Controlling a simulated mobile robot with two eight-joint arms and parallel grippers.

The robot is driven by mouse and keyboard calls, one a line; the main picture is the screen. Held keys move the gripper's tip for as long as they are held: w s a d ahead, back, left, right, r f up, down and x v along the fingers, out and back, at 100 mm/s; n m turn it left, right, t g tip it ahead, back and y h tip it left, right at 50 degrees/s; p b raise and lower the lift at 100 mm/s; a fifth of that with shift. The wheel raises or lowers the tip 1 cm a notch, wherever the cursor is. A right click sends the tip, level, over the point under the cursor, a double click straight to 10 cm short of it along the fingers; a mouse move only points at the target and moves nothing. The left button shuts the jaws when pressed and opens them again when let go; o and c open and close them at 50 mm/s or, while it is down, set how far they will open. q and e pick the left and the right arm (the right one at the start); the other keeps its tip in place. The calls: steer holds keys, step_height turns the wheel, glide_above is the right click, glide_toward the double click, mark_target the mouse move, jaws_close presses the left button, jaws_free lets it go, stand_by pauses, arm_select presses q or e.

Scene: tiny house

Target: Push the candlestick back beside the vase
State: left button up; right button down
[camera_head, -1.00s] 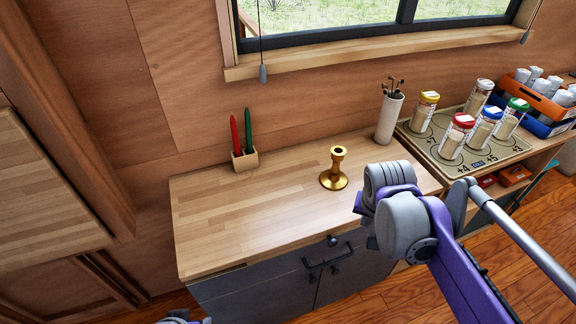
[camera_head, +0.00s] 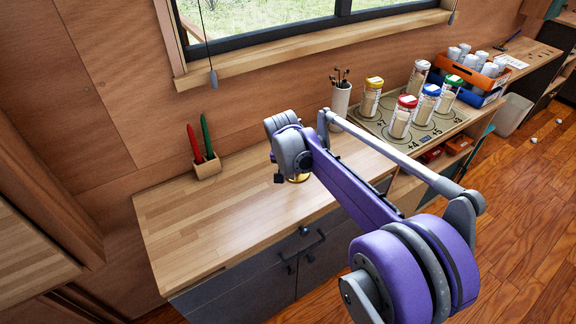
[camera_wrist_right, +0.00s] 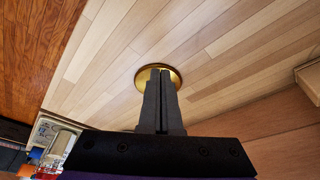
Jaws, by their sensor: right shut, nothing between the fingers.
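The gold candlestick stands on the wooden counter (camera_head: 200,215). In the head view my right arm hides most of it, and only part of its gold base (camera_head: 299,178) shows. In the right wrist view its round base (camera_wrist_right: 144,80) shows behind the fingertips, and the fingers hide its middle. My right gripper (camera_head: 280,178) is shut and empty, at the candlestick. It also shows in the right wrist view (camera_wrist_right: 160,74). I cannot tell whether it touches the candlestick. The white vase (camera_head: 340,102) with dark stems stands at the counter's back right. My left gripper is out of view.
A small wooden holder (camera_head: 207,168) with a red and a green item stands at the back left. Right of the vase, a tray (camera_head: 377,124) carries several jars, with an orange crate (camera_head: 495,70) beyond. The counter's left part is clear.

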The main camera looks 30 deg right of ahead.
steer(key=w+d, duration=0.1)
steer(key=w+d+f, duration=0.1)
steer(key=shift+w+d, duration=0.5)
